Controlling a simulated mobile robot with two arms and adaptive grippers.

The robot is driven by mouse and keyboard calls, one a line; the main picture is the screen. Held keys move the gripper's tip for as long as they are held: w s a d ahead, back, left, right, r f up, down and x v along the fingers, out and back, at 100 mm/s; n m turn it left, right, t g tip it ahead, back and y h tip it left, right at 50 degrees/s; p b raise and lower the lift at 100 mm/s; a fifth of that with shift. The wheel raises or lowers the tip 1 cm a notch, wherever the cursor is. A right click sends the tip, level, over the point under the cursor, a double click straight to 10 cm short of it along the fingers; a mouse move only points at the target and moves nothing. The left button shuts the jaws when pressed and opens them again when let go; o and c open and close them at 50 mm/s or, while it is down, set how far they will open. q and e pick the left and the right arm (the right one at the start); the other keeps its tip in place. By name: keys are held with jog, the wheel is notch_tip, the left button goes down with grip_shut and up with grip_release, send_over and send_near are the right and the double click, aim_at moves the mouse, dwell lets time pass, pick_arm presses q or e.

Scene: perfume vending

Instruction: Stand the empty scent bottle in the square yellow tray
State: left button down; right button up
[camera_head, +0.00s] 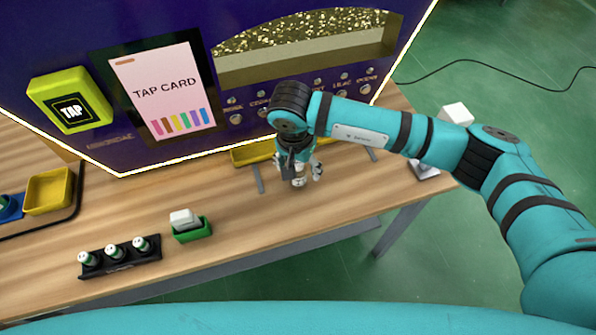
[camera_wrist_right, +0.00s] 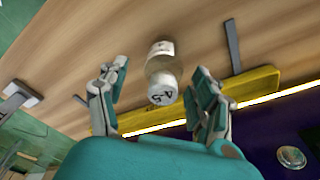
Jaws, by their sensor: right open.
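The scent bottle (camera_wrist_right: 162,72) is a small clear one with a pale cap or label at one end and a marked white end. In the right wrist view it lies between the spread fingers of my right gripper (camera_wrist_right: 153,88), apart from both. In the head view my right gripper (camera_head: 298,176) points down over the table in front of the machine, with a bit of the bottle (camera_head: 299,183) showing beneath. The square yellow tray (camera_head: 62,204) sits at the far left in a dark holder and looks empty. My left gripper is not in view.
A black rack (camera_head: 120,268) holds three white-capped vials. Next to it is a green box (camera_head: 193,233) with white contents. A long yellow trough (camera_head: 245,155) lies along the purple machine's foot. A grey stand (camera_head: 424,170) is at the table's right end.

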aim_at(299, 171)
jog(key=f, duration=0.3)
jog(key=shift+w+f, duration=0.15)
jog(key=shift+w, duration=0.1)
jog(key=shift+c, duration=0.2)
grip_shut()
